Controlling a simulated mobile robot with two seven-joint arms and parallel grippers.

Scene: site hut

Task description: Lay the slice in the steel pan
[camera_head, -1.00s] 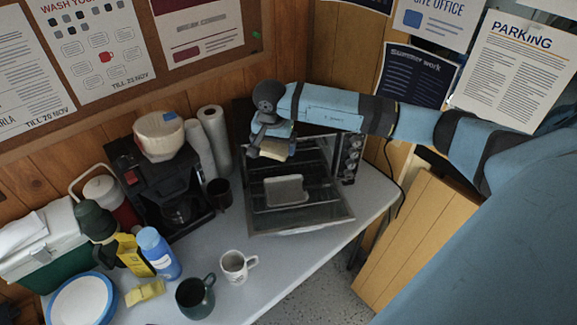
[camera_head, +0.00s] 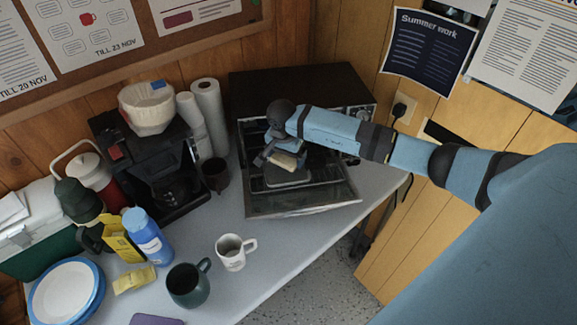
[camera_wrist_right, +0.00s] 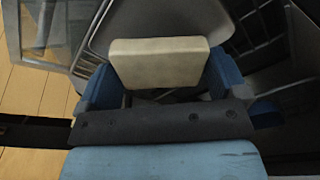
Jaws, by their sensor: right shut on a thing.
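My right gripper (camera_head: 280,152) is shut on a pale, cream-coloured slice (camera_head: 284,161). In the right wrist view the slice (camera_wrist_right: 160,62) sits between the two blue fingers of the gripper (camera_wrist_right: 158,80). The gripper is in the mouth of a dark oven (camera_head: 300,92) whose door (camera_head: 305,202) is folded down. The grey steel pan (camera_head: 288,181) shows below the slice, partly hidden by the slice and gripper. Its grey rim also shows beyond the slice in the right wrist view (camera_wrist_right: 112,32). I cannot tell whether slice and pan touch. My left gripper is out of view.
To the oven's left are a dark mug (camera_head: 216,175), paper rolls (camera_head: 208,110) and a coffee machine (camera_head: 150,170). A white mug (camera_head: 232,253), a green mug (camera_head: 188,287) and a blue bottle (camera_head: 148,237) stand nearer. The table (camera_head: 265,270) is clear before the oven door.

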